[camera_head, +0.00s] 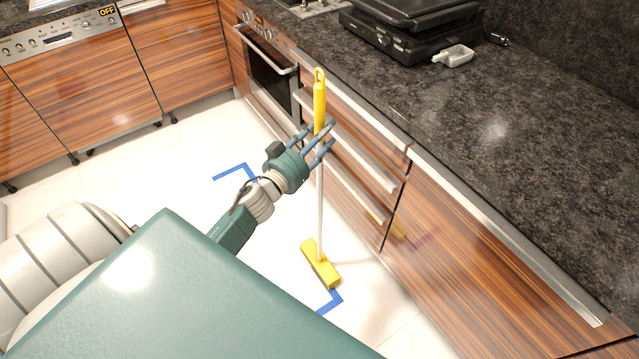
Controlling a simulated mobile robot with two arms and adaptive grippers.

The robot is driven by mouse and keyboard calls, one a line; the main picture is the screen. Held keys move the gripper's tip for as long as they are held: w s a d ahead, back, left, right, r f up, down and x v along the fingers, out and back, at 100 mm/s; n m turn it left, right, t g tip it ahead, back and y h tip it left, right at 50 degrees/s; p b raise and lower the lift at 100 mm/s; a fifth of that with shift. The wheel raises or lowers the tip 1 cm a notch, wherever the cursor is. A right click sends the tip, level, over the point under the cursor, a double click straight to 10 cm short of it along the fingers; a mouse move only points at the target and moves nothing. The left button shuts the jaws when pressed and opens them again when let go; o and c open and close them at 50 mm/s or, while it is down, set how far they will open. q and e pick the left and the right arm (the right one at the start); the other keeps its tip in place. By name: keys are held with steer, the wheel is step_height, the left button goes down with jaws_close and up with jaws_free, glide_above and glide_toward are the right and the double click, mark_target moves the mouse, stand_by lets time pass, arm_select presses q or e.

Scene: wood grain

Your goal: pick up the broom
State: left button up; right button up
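A broom (320,210) stands upright against the wood-grain cabinet front. It has a yellow top grip with a loop, a pale stick and a yellow head (320,264) on the floor. My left gripper (323,139) is at the upper part of the broom, just below the yellow grip. Its blue-grey fingers are spread, and some of them overlap the stick in the picture. I cannot tell whether they touch it. The fingers do not look closed around it. My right gripper is not in view.
An oven (268,70) and a dishwasher (75,75) are behind. Blue marks (332,301) lie on the clear white floor.

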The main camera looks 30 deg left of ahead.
arm_select(q)
steer(key=c, duration=0.8)
steer(key=shift+w+r, duration=0.1)
steer(key=shift+c, duration=0.3)
steer(key=shift+r, duration=0.1)
steer(key=shift+r, duration=0.6)
step_height(320, 180, up, 19)
steer(key=p, duration=0.3)
steer(key=shift+f, duration=0.2)
